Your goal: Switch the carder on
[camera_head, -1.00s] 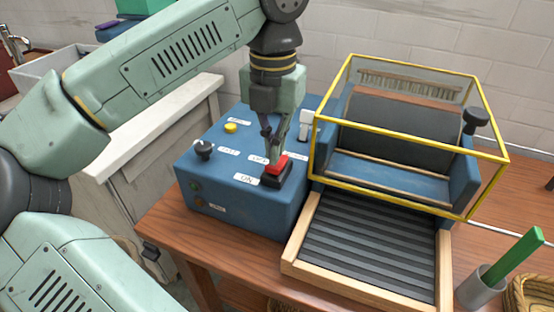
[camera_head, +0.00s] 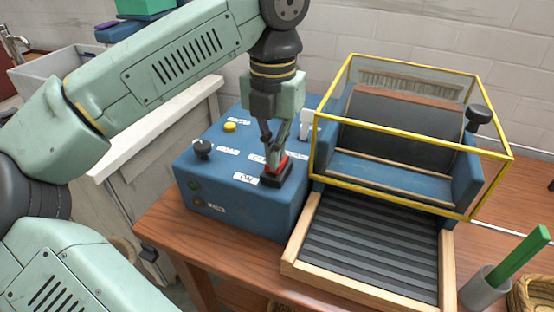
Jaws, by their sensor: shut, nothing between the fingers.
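The carder's blue control box (camera_head: 240,210) stands on the wooden table. A red rocker switch (camera_head: 284,164) in a black housing (camera_head: 277,180) sits on its top near the front right, beside a label (camera_head: 246,178) that appears to read "ON". My gripper (camera_head: 275,165) is shut and empty, pointing down with its fingertips at the switch. They appear to touch the red part and hide some of it. The carder's drum section (camera_head: 400,135) stands to the right under a yellow-framed clear guard (camera_head: 395,205).
The box top also carries a black knob (camera_head: 203,149), a yellow button (camera_head: 230,127) and a white lever (camera_head: 306,124). A dark ribbed feed bed (camera_head: 370,250) lies in front of the drum. A grey cup (camera_head: 484,290) with a green stick stands at the right.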

